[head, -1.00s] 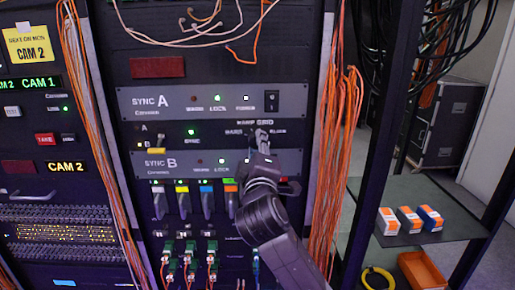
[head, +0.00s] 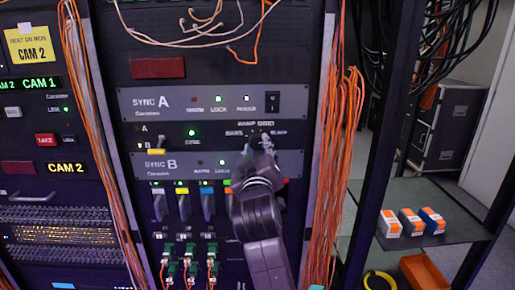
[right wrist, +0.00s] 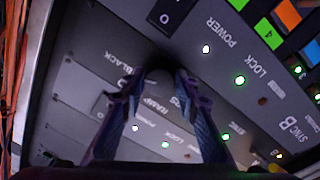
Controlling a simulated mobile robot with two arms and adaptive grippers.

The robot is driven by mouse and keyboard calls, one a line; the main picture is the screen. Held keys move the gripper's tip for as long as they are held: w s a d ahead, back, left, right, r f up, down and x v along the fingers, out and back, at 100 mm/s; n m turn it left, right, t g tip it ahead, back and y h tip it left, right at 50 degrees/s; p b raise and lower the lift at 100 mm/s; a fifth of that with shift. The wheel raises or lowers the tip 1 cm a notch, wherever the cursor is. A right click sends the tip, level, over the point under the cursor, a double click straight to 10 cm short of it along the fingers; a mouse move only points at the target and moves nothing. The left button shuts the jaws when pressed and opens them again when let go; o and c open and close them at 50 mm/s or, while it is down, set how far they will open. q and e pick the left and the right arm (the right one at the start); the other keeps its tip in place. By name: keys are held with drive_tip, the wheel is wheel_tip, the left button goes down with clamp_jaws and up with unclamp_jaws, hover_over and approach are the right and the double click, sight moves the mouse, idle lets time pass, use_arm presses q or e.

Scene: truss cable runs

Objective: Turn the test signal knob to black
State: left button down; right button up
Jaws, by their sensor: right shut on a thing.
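The test signal knob is a dark round knob (right wrist: 160,76) on the strip between the SYNC A and SYNC B panels. BLACK, RAMP and partly hidden BARS lettering lies around it in the right wrist view. My right gripper (right wrist: 160,84) has a finger on either side of the knob and is shut on it. In the head view my right gripper (head: 259,143) reaches up to this strip and covers most of the knob. The knob's pointer is hidden, so I cannot tell its setting. My left gripper is not in view.
The SYNC A panel (head: 190,103) with a black rocker switch is above, and the SYNC B panel (head: 180,167) below. Orange cables (head: 325,190) hang close right of my arm. A shelf (head: 450,205) with small boxes stands further right.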

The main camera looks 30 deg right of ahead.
drive_tip(key=shift+f, duration=0.25)
drive_tip(key=o, duration=1.1)
drive_tip(key=shift+r, duration=0.15)
drive_tip(key=shift+s+a, duration=0.1)
drive_tip(key=v, duration=0.7)
drive_tip(key=shift+s+a, duration=0.1)
drive_tip(key=shift+s, duration=0.05)
